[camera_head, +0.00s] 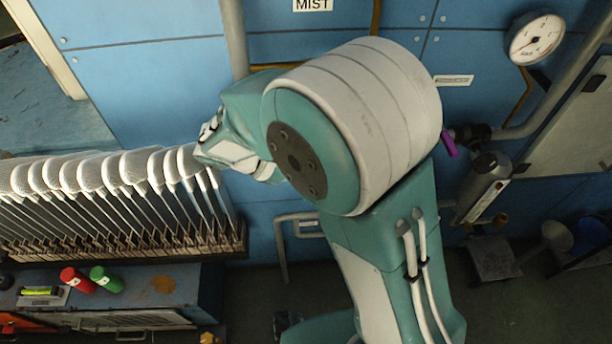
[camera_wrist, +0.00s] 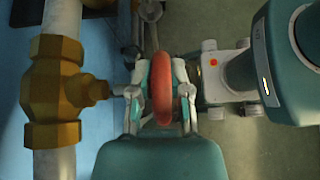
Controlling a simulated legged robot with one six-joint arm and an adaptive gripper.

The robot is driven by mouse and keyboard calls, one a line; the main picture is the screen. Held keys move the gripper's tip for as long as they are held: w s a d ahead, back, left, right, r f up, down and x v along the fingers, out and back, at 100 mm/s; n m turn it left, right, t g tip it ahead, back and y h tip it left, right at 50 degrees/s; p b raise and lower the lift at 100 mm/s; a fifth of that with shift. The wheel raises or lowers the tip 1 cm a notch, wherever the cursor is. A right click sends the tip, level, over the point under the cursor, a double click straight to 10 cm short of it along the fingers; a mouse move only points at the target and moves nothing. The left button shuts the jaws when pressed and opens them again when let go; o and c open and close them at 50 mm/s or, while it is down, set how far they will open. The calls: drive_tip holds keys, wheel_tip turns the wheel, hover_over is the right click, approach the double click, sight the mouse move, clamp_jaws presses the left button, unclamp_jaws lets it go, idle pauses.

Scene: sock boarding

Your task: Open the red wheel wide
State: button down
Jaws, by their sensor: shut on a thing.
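The red wheel (camera_wrist: 161,88) shows in the wrist view, seen nearly edge-on, beside a brass valve body (camera_wrist: 55,90) on a pale vertical pipe. My gripper (camera_wrist: 160,95) has one finger on each side of the wheel and is shut on its rim. The wheel's stem side points left toward the valve. In the head view my arm hides the wheel and the valve, and my gripper's fingers cannot be made out there.
A rack of sock-covered boards (camera_head: 120,170) stands at left. Blue panels stand behind.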

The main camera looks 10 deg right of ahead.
drive_tip(key=shift+w+r, duration=0.1)
drive_tip(key=shift+r, duration=0.05)
drive_tip(key=c, duration=0.6)
unclamp_jaws()
wheel_tip(320, 180, up, 10)
drive_tip(key=shift+f, duration=0.1)
